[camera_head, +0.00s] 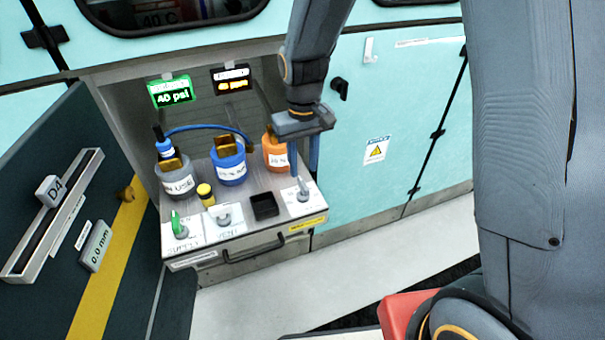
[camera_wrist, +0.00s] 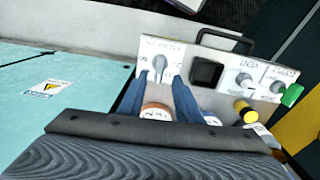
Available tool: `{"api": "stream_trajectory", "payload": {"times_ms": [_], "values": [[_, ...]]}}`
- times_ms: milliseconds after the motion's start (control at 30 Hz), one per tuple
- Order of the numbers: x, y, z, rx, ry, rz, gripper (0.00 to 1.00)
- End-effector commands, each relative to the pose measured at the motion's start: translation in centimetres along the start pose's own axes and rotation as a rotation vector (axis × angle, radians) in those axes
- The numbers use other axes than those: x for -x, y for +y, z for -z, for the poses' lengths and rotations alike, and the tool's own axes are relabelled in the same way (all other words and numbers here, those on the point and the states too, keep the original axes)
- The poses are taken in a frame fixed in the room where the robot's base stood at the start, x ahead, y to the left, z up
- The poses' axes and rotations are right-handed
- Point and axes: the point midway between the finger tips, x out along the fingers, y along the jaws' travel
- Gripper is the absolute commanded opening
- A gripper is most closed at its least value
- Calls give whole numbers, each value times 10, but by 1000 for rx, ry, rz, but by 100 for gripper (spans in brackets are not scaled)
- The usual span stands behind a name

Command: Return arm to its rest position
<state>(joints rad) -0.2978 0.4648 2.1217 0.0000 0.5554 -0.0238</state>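My gripper (camera_head: 304,172) hangs fingers-down over the right part of the grey bench drawer unit (camera_head: 222,240). Its two blue fingers are apart with nothing held between them, and in the wrist view my gripper (camera_wrist: 160,80) shows the same gap. A grey knob (camera_head: 303,193) on a white label lies just below the fingertips; in the wrist view the knob (camera_wrist: 160,64) appears between and beyond them. Whether the fingers touch it cannot be told.
A grey container (camera_head: 176,184), a blue container (camera_head: 230,168), a yellow-capped bottle (camera_head: 206,195) and a black square tray (camera_head: 264,206) stand on the bench. A green-handled valve (camera_head: 178,226) is at front left. A dark panel (camera_head: 60,225) is at left, teal cabinet doors (camera_head: 400,130) at right.

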Motion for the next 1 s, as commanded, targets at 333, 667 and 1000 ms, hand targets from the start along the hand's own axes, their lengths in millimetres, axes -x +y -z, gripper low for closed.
{"api": "stream_trajectory", "payload": {"times_ms": [333, 667, 1000], "values": [[19, 0, 0, 0, 1, 0, 31], [19, 0, 0, 0, 1, 0, 31], [50, 56, -81, -153, 13, 0, 31]]}}
